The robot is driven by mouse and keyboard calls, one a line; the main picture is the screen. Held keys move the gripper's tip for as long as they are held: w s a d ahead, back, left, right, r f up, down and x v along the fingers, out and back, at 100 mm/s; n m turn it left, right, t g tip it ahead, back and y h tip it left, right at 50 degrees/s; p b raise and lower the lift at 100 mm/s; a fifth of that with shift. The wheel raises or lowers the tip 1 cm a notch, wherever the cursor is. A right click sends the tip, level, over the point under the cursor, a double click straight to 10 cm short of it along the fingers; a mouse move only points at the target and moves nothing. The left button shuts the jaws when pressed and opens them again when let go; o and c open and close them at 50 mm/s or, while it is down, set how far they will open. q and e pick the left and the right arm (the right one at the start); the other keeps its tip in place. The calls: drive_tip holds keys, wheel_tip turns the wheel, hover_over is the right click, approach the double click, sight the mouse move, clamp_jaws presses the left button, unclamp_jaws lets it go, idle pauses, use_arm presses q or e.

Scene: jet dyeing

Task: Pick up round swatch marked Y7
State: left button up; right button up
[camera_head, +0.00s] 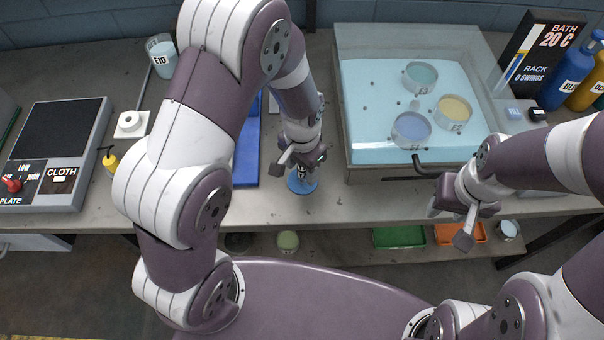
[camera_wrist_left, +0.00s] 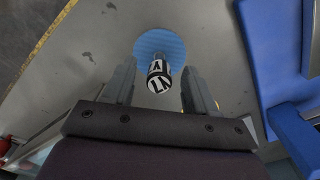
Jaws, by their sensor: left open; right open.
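A blue round swatch (camera_head: 301,184) lies flat on the table near its front edge. In the left wrist view the swatch (camera_wrist_left: 158,43) has an upright post with black and white labels (camera_wrist_left: 158,76); its marking appears upside down and is consistent with Y7. My left gripper (camera_head: 303,172) is open over the swatch. In the wrist view its two fingers (camera_wrist_left: 158,88) stand on either side of the post, with gaps visible; contact cannot be seen. My right gripper (camera_head: 460,220) is open and empty near the front edge at the right.
A blue tray (camera_head: 246,150) stands just left of the swatch. A clear-walled bath (camera_head: 362,150) with several round dishes is to the right. A cloth plate device (camera_head: 55,150) and a beaker marked E10 (camera_head: 162,57) are at the left. Bare table lies between the swatch and bath.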

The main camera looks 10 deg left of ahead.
use_arm(q)
drive_tip(key=shift+f, duration=0.45)
drive_tip(key=shift+r, duration=0.1)
clamp_jaws()
